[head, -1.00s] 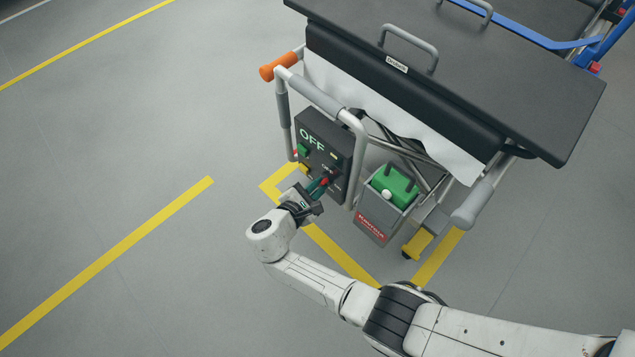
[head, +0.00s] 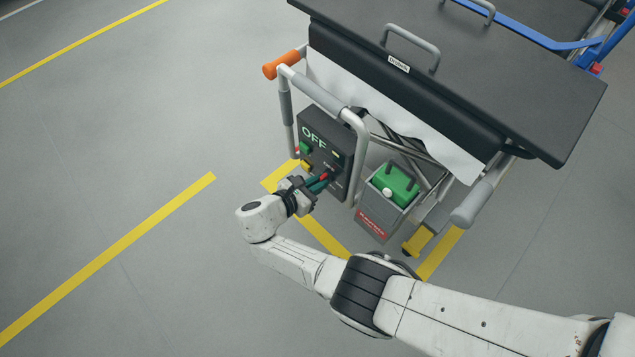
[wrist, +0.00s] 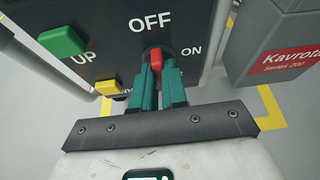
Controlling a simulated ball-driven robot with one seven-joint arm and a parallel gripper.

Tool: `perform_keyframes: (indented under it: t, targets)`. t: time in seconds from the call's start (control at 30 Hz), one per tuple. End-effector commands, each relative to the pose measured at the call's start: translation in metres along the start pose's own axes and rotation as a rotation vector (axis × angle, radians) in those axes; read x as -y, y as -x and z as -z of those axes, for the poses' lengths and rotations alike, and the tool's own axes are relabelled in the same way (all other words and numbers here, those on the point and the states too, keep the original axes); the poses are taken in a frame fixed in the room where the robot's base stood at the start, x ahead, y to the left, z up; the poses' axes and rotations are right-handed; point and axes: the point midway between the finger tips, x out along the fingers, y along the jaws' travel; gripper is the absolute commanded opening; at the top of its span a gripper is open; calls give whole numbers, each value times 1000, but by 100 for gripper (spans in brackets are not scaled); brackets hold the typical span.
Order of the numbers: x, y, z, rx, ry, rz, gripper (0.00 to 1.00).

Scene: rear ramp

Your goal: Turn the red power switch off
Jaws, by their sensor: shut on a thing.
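The red power switch (wrist: 156,57) sits on the dark control panel (head: 337,144), below the white word OFF and left of the word ON in the wrist view. Its red handle points up toward OFF in that view. My gripper (wrist: 159,75) has its two green fingers shut on the switch handle, one on each side. In the head view my gripper (head: 321,183) is at the lower part of the panel, and the fingers partly hide the switch.
A green UP button (wrist: 62,41) and a yellow button (wrist: 107,87) stand left of the switch. A grey box (head: 372,219) with a green block (head: 395,185) hangs to the right. Grey tube rails (head: 358,150) frame the panel. Open floor lies left.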

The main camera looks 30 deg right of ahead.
Motion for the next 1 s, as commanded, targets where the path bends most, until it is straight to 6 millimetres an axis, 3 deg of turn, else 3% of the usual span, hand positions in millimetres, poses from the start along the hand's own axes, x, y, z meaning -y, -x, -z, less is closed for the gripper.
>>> perform_keyframes:
  t: [0.3,0.33,0.6,0.87,1.0]
  targets:
    - [1,0,1,-2,5,1,0]
    - [1,0,1,-2,5,1,14]
    - [0,0,1,-1,3,0,38]
    - [0,2,0,-1,2,-1,38]
    - [-1,16,-1,0,2,-3,38]
